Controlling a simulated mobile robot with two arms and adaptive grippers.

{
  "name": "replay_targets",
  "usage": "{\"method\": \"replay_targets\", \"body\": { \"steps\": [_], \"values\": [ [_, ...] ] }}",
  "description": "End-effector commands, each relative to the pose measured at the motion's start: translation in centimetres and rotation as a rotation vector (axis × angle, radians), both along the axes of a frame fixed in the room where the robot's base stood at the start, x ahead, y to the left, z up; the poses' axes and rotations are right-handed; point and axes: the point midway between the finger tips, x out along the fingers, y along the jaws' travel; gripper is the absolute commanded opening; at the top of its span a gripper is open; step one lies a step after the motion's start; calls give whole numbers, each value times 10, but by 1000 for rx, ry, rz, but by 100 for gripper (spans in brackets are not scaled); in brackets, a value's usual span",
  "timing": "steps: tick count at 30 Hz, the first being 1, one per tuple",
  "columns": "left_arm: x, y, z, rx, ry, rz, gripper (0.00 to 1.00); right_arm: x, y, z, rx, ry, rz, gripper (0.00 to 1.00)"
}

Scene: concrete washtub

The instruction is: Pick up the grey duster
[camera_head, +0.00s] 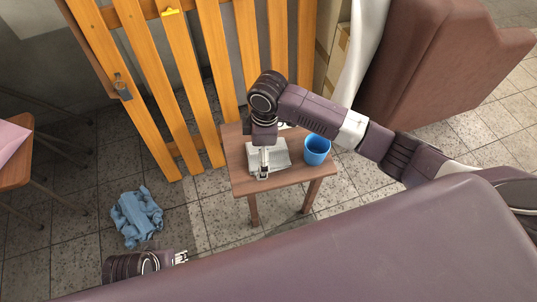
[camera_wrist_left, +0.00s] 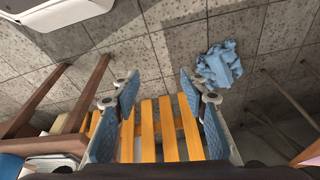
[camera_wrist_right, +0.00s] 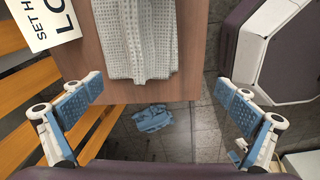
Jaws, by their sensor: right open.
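The grey duster (camera_wrist_right: 142,45), a waffle-textured cloth, lies on the small wooden table (camera_wrist_right: 188,70) in the right wrist view. In the head view the duster (camera_head: 281,157) is partly covered by my right gripper (camera_head: 264,172), which points down over it. In the right wrist view my right gripper (camera_wrist_right: 158,104) is open, with nothing between its fingers and the duster ahead of them. My left gripper (camera_head: 181,258) is low over the floor at the lower left, away from the table. In the left wrist view it (camera_wrist_left: 160,88) is open and empty.
A blue cup (camera_head: 317,149) stands on the table right of the duster. A printed sign (camera_wrist_right: 48,20) lies beside the duster. A crumpled blue cloth (camera_head: 136,215) is on the floor. An orange slatted gate (camera_head: 208,75) stands behind the table, a brown armchair (camera_head: 435,55) at back right.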

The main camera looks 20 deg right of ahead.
Motion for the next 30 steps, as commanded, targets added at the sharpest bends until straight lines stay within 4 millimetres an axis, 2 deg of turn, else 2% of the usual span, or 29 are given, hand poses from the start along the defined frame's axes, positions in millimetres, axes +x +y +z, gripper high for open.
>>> {"method": "replay_targets", "body": {
  "steps": [1, 3, 8, 10, 12, 22, 29, 30],
  "values": [
    [0, 0, 1, 1, -1, 0, 40, 12, -12, 8, -32, 1, 23, 100],
    [1, 1, 3, 1, -2, 1, 40, 21, -25, 16, -62, 11, 51, 100],
    [2, 3, 7, 4, -9, 3, 40, 31, -42, 25, -97, 29, 82, 100],
    [0, 3, 8, 4, -7, 3, 40, 32, -45, 21, -103, 34, 86, 100],
    [-5, 3, 18, 5, -7, 0, 40, 32, -44, 14, -103, 34, 87, 100],
    [-7, 3, 42, 3, -22, 2, 40, 31, -42, -7, -101, 31, 88, 100],
    [-15, 5, 72, 1, -40, 4, 40, 29, -38, -31, -101, 32, 86, 100],
    [-15, 5, 68, 1, -38, 4, 40, 28, -39, -38, -102, 33, 85, 100]
  ]
}}
